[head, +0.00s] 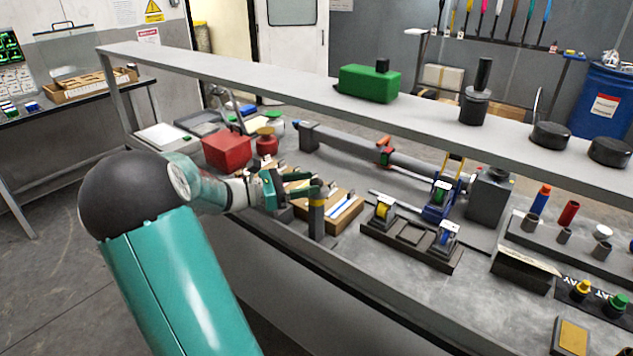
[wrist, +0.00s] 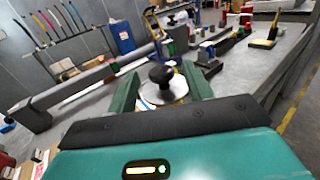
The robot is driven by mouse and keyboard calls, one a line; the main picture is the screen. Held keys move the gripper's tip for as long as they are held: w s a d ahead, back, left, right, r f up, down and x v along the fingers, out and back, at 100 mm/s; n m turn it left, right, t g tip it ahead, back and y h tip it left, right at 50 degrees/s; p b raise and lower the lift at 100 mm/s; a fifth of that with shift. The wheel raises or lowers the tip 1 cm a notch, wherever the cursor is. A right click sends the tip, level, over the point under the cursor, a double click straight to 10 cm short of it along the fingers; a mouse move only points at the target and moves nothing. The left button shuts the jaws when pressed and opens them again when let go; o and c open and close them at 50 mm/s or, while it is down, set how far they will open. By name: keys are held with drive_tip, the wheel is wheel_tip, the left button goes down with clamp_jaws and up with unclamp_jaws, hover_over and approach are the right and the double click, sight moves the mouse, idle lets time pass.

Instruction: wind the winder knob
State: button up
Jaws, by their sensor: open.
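The winder knob (wrist: 161,75) is black and round-topped. In the wrist view it stands on a pale disc (wrist: 163,94) with some yellow at its edge. My gripper (wrist: 161,84) is open, with one green finger on each side of the knob. Gaps show between the fingers and the knob, so they look apart from it. In the head view my gripper (head: 306,187) is over the bench's near edge, at the top of a dark post (head: 316,222) with a yellow band. The knob cannot be made out there; my gripper appears to cover it.
A cardboard box (head: 345,213) lies just behind the post. A dark rack (head: 410,245) with yellow and blue spools stands to the right. A red box (head: 227,149) is at the left.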

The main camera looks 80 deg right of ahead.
sight(316, 181)
drive_tip(key=shift+x, duration=1.55)
drive_tip(key=c, duration=0.9)
drive_tip(key=shift+c, duration=0.2)
drive_tip(key=shift+n+t+h, duration=0.3)
drive_tip(key=shift+n+h, duration=0.1)
drive_tip(key=shift+h, duration=0.2)
drive_tip(key=shift+f+n+t+h, duration=0.1)
drive_tip(key=shift+n+t+h, duration=2.45)
drive_tip(key=shift+t, duration=0.35)
drive_tip(key=shift+t, duration=0.3)
drive_tip(key=o, duration=0.9)
